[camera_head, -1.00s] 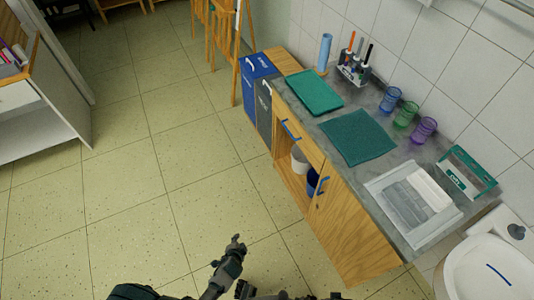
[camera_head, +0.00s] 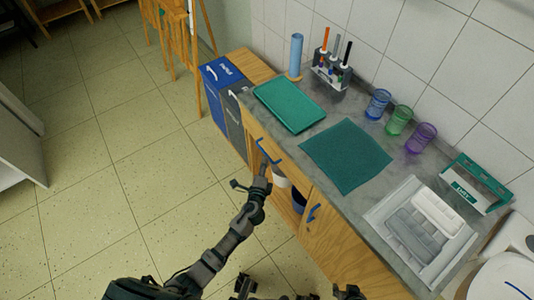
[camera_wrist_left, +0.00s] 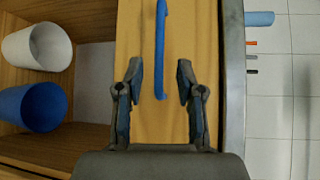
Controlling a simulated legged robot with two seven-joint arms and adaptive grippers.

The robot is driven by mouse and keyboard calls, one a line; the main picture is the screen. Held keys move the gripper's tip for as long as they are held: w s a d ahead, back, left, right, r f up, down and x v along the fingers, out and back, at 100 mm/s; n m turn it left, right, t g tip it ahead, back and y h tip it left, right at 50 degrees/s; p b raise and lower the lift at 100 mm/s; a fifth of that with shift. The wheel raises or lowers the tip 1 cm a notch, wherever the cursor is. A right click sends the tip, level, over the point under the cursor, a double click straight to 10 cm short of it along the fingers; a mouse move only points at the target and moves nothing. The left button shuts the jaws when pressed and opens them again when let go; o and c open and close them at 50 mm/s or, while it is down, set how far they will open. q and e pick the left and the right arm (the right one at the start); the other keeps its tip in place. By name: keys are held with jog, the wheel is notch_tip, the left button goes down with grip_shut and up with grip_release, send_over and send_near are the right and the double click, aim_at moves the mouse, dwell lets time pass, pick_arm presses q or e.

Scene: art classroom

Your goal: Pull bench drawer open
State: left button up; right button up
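The drawer (camera_head: 248,128) is a wooden front at the top of the bench with a blue bar handle (camera_head: 268,152). My left gripper (camera_head: 254,180) is in front of it in the head view. In the left wrist view, my left gripper (camera_wrist_left: 157,85) is open, its fingers on either side of the lower end of the blue handle (camera_wrist_left: 160,50) in the picture. No finger contact with the handle shows. The drawer looks closed. My right gripper (camera_head: 297,290) is partly cut off at the bottom edge, with dark finger parts spread apart.
The worktop holds a green tray (camera_head: 290,105), a green mat (camera_head: 346,156), several cups and a pen rack. Below the drawer an open shelf holds a white bin (camera_wrist_left: 38,46) and a blue bin (camera_wrist_left: 34,107). A cupboard door with a blue handle (camera_head: 313,212) is to the right.

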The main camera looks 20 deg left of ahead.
aim_at(265, 154)
pick_arm(q)
jog(key=w, duration=0.2)
jog(key=w+a, duration=0.1)
jog(key=w, duration=0.1)
jog(key=w+f+b, duration=0.1)
jog(key=w, duration=0.1)
jog(key=shift+w+a+f, duration=0.1)
jog(key=shift+a, duration=0.15)
jog(key=shift+w+d, duration=0.1)
jog(key=shift+d, duration=0.25)
jog(key=shift+a, duration=0.1)
jog(key=c, duration=0.5)
jog(key=shift+a, duration=0.2)
grip_shut()
pick_arm(e)
jog(key=w+t, duration=0.1)
jog(key=w+a+r, duration=0.1)
jog(key=w, duration=0.1)
jog(key=w+a+t, duration=0.1)
jog(key=w, duration=0.1)
jog(key=shift+r+t+y, duration=0.15)
jog(key=shift+t+y, duration=0.15)
